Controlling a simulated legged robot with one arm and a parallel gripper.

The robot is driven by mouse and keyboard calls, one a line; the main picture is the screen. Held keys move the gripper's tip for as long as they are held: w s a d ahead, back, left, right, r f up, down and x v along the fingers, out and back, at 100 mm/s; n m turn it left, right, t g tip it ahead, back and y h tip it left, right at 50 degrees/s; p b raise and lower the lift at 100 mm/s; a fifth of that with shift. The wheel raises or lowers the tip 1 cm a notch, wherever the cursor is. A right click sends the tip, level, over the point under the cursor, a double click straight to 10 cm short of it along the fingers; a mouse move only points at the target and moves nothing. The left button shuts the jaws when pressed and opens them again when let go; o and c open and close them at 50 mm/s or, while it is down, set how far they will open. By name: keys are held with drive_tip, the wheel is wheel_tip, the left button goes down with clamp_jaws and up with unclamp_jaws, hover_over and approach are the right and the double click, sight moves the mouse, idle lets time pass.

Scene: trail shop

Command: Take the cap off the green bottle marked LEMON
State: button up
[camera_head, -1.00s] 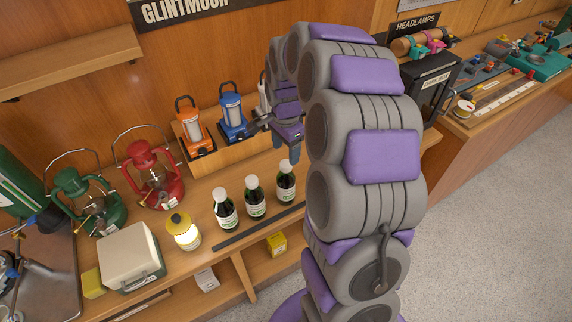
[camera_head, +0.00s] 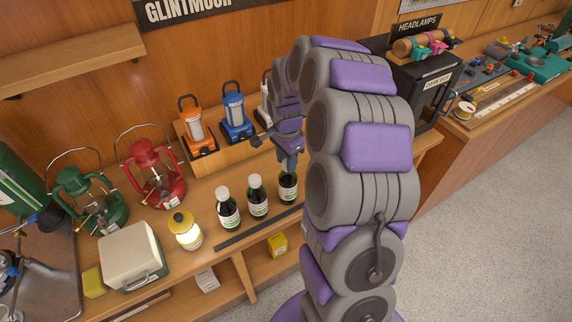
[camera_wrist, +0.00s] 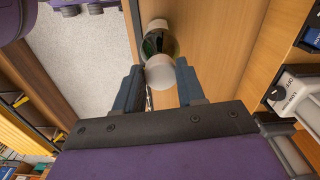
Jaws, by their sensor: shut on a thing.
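Three dark green bottles stand in a row on the counter: a left one (camera_head: 228,212), a middle one (camera_head: 257,200) and a right one (camera_head: 288,188). The left and middle ones have white caps; their labels are too small to read, so I cannot tell which says LEMON. My gripper (camera_head: 288,159) is at the top of the right bottle, hiding its cap in the head view. In the wrist view, my gripper (camera_wrist: 159,86) is shut on that white cap (camera_wrist: 160,73), with the green bottle (camera_wrist: 160,42) beyond it. The cap appears still on the bottle.
Red (camera_head: 155,173) and green (camera_head: 92,200) lanterns are farther left. Orange (camera_head: 196,128) and blue (camera_head: 236,115) lamps stand on a raised step behind. A dark strip (camera_head: 258,228) runs along the counter front.

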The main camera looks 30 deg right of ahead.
drive_tip(key=shift+d, duration=0.3)
drive_tip(key=c, duration=0.3)
drive_tip(key=shift+d, duration=0.35)
drive_tip(key=shift+c, duration=0.7)
